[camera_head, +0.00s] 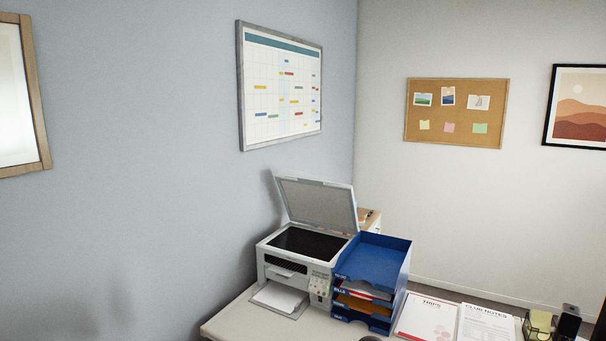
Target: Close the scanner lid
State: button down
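A white printer-scanner (284,272) stands on the table near the wall. Its lid (318,202) is raised and leans back a little past upright, with its pale underside facing forward. The dark scanner bed (308,242) is uncovered and looks empty. A sheet of paper lies in the output tray (278,298) at the front. My gripper is not in view.
A blue stacked letter tray (374,262) with papers stands right beside the scanner. The white table (240,321) also holds sheets (427,317), (487,322) and a dark holder (569,321) at right. The space above the scanner is clear.

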aim_at(308, 199)
jog(key=z, duration=0.1)
jog(key=i, duration=0.9)
jog(key=z, duration=0.25)
